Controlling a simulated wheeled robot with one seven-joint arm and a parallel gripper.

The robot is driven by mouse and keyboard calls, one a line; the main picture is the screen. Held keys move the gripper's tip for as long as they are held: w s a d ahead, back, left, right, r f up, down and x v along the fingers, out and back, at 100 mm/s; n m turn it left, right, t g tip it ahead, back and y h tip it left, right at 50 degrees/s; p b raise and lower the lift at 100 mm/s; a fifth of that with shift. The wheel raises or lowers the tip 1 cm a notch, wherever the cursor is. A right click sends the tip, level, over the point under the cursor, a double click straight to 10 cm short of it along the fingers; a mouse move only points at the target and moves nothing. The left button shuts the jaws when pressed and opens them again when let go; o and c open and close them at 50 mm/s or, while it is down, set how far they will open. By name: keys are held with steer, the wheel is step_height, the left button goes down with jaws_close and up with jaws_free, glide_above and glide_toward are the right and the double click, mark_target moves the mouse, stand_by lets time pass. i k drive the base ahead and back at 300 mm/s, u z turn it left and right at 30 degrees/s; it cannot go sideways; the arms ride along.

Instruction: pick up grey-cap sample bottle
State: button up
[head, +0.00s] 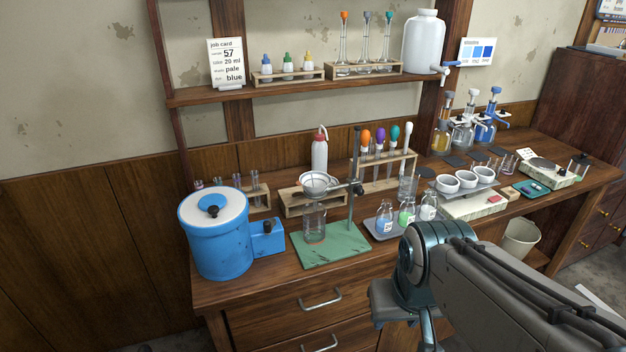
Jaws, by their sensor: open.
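No grey cap shows clearly in the head view. Three small clear bottles stand upright on a grey tray (372,232) at the middle front of the bench: one with blue contents (385,218), one with green contents (406,213) and one whitish (428,208). Their tops look pale or glassy, too small to tell the cap colours. My gripper (403,326) is at the bottom of the view, in front of the bench and nearer the camera than the tray. It is open, with no object seen in it. My arm hides part of the bench front.
A ring stand with funnel (318,182) on a green base (330,246) stands left of the tray. A blue canister (214,236) is far left. White bowls (466,180) and a glass beaker (408,187) are close behind and right. The shelf holds blue-, green- and yellow-capped bottles (288,66).

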mark_target(408, 210)
steer(key=u, duration=0.5)
steer(key=i, duration=0.55)
steer(key=z, duration=2.3)
